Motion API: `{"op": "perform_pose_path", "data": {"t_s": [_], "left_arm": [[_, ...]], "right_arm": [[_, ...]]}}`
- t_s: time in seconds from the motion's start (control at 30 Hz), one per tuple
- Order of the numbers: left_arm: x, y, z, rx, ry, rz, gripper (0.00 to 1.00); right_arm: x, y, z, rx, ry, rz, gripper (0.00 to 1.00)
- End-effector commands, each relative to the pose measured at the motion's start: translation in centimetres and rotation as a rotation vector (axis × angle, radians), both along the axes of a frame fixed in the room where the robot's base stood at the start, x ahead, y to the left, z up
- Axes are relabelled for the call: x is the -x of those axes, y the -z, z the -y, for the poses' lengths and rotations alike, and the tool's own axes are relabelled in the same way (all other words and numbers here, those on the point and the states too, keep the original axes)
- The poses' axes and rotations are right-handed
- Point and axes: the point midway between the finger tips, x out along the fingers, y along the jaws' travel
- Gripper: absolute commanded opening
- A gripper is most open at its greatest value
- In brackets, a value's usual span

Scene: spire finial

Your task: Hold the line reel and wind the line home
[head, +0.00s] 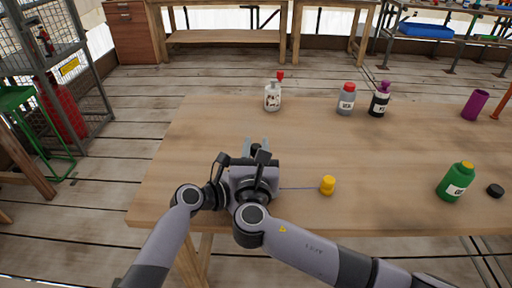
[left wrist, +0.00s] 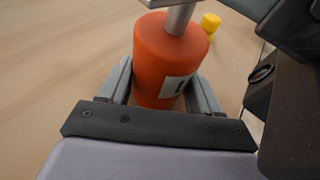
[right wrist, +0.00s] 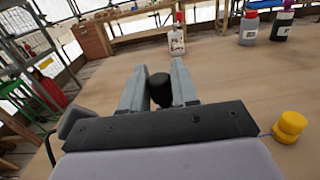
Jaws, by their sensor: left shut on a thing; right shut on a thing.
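The line reel (left wrist: 168,58) is an orange-red cylinder with a pale label, upright in the left wrist view; a grey metal crank arm (left wrist: 180,18) crosses its top. My left gripper (left wrist: 160,88) is shut around its sides. My right gripper (head: 257,147) is shut on the black crank knob (right wrist: 160,90), directly above the reel. In the head view the right gripper and wrist hide the reel and most of the left gripper. A thin blue line (head: 298,188) runs right along the table to a small yellow weight (head: 328,185), also in the right wrist view (right wrist: 289,126).
The wooden table (head: 390,205) also holds a white bottle with a red top (head: 272,97), a grey bottle (head: 346,100), a black-and-purple bottle (head: 380,100), a purple cup (head: 474,106), a green bottle (head: 455,183) and a black cap (head: 495,191). The table's middle is clear.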

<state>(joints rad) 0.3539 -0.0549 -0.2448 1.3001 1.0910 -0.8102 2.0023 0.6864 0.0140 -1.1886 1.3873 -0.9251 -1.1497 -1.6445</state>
Motion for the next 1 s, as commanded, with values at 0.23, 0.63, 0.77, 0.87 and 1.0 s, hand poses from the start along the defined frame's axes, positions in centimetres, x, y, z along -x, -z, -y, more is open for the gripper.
{"op": "perform_pose_path", "data": {"t_s": [0.23,0.63,0.77,0.87,1.0], "left_arm": [[-0.1,0.1,-0.2,-0.001,-0.005,-0.001,0.46],[0.0,0.0,-0.1,-0.001,-0.002,-0.001,0.46],[0.0,0.0,-0.1,0.0,-0.002,0.0,0.46],[0.0,0.0,-0.1,0.0,-0.002,0.0,0.46],[0.0,0.0,0.0,0.0,-0.002,0.0,0.46]], "right_arm": [[0.0,-0.1,0.0,-0.001,0.0,0.003,0.49],[0.7,0.0,0.0,-0.001,-0.002,0.0,0.49],[2.3,0.1,0.0,-0.001,-0.003,0.0,0.49],[4.1,0.2,-0.1,-0.003,-0.004,-0.002,0.49],[7.0,0.3,0.0,-0.003,-0.003,-0.002,0.49]]}}
